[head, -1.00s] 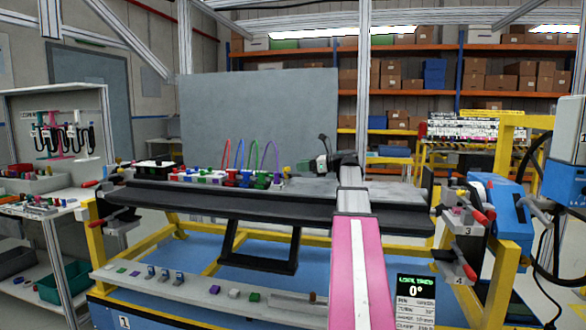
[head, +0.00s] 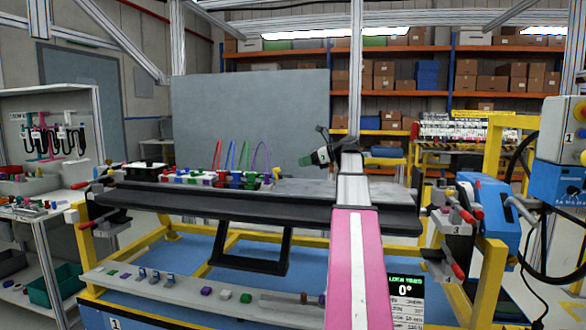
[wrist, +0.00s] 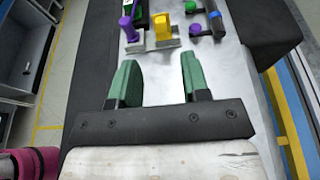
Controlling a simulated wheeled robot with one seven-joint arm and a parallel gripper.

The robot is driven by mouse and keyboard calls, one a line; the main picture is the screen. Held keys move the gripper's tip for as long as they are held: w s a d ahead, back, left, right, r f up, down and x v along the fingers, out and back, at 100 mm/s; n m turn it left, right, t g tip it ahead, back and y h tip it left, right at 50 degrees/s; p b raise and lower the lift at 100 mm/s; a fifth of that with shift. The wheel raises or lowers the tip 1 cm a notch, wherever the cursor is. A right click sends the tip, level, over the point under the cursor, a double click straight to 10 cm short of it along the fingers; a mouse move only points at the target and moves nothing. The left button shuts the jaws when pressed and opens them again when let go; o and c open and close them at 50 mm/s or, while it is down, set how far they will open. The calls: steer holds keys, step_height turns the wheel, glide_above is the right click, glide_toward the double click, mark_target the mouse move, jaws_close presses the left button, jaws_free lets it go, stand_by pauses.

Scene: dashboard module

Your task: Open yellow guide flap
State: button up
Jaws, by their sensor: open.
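The yellow guide flap (wrist: 162,27) stands upright on a small grey base at the top of the wrist view. It is small in the head view (head: 278,174), at the right end of the row of coloured parts. My gripper (wrist: 157,68) is open, with its two green fingers apart and nothing between them. The flap lies ahead of the fingertips, roughly in line with the gap, and is not touched. In the head view my gripper (head: 314,157) is above the bench, to the right of the flap; my arm partly hides that area.
A purple part (wrist: 127,27) stands close left of the flap, and a purple knob (wrist: 196,29) and a green knob (wrist: 190,6) stand right of it. Several coloured parts and loops (head: 238,157) lie farther left. The grey bench surface (head: 308,187) beside the flap is clear.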

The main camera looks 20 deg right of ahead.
steer(key=shift+g+h, duration=0.3)
steer(key=shift+h, duration=0.1)
steer(key=x, duration=0.7)
steer(key=r+x, duration=0.1)
steer(key=x, duration=0.2)
steer(key=shift+w+a+f, duration=0.15)
steer(key=shift+w+a, duration=0.1)
steer(key=shift+a, duration=0.05)
jaws_close()
